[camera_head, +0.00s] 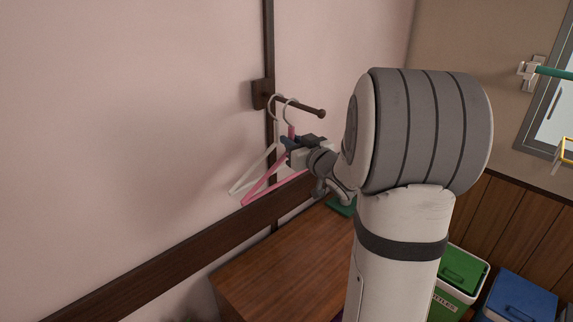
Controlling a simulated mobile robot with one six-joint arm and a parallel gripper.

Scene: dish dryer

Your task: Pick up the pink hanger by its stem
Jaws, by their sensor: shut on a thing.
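The pink hanger (267,187) hangs by its hook from a dark wooden peg (300,105) on the wall. My gripper (290,143) is at its stem, just below the hook, and is shut on it. The jaws hide part of the stem, and my arm hides the hanger's right side. A white hanger (252,170) hangs on the same peg, to the left of the pink one and nearer the wall.
A wooden cabinet top (290,260) lies below the hangers, with a green item (343,207) on it. A green-lidded bin (462,268) and a blue bin (522,297) stand at the lower right. The pink wall left of the hangers is bare.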

